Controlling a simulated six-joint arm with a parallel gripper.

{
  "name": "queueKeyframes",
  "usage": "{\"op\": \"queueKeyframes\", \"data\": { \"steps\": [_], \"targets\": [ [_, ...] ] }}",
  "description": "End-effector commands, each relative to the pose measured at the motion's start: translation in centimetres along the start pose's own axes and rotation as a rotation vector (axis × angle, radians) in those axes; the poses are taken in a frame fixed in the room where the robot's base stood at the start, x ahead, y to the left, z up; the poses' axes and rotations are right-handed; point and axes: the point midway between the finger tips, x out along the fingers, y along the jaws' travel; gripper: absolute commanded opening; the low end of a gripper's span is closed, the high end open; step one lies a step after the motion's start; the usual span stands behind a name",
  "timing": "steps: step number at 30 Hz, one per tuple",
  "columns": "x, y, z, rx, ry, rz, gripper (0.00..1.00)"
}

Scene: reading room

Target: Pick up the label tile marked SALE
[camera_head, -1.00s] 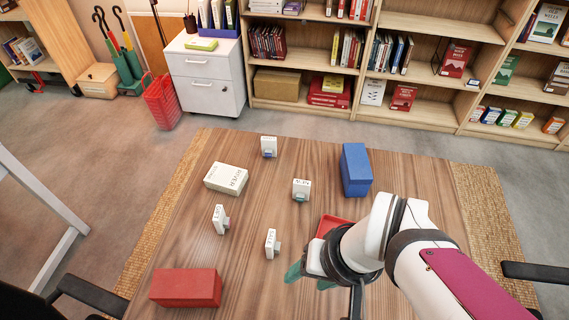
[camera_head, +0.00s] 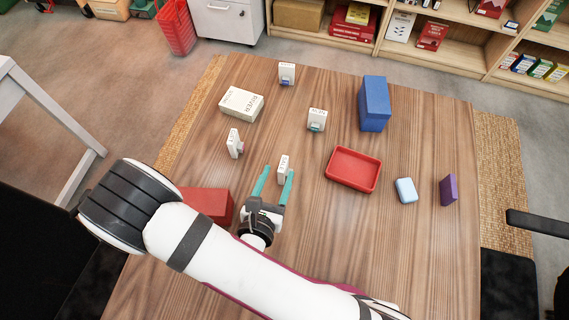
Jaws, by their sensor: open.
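A white label tile (camera_head: 283,167) stands near the middle of the table; its small lettering looks like SALE, but I cannot read it surely. My gripper (camera_head: 278,171) is open, with its teal fingers pointing away from me, one at each side of this tile in the picture. I cannot tell whether the fingers touch it. Other white label tiles stand at the left (camera_head: 233,142), at the centre (camera_head: 317,119) and at the back (camera_head: 287,73); their words are too small to read.
A red box (camera_head: 208,204) stands left of my gripper, partly behind my arm. A white lettered box (camera_head: 241,104), a blue box (camera_head: 374,103), a red tray (camera_head: 353,182), a light blue block (camera_head: 405,190) and a purple block (camera_head: 448,189) surround the tiles. The table's front right is clear.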

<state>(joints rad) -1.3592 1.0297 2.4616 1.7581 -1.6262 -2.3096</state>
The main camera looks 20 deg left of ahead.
Motion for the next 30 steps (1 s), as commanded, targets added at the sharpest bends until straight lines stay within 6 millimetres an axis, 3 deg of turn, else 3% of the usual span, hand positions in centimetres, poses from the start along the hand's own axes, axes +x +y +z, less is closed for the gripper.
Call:
{"op": "queueKeyframes", "data": {
  "steps": [13,21,30],
  "targets": [
    [6.9,-0.4,0.0,0.006,0.001,-0.002,0.55],
    [7.5,-0.3,0.0,0.003,0.001,0.002,0.55],
    [7.5,-0.3,0.0,0.003,0.001,0.001,0.01]
  ]
}}
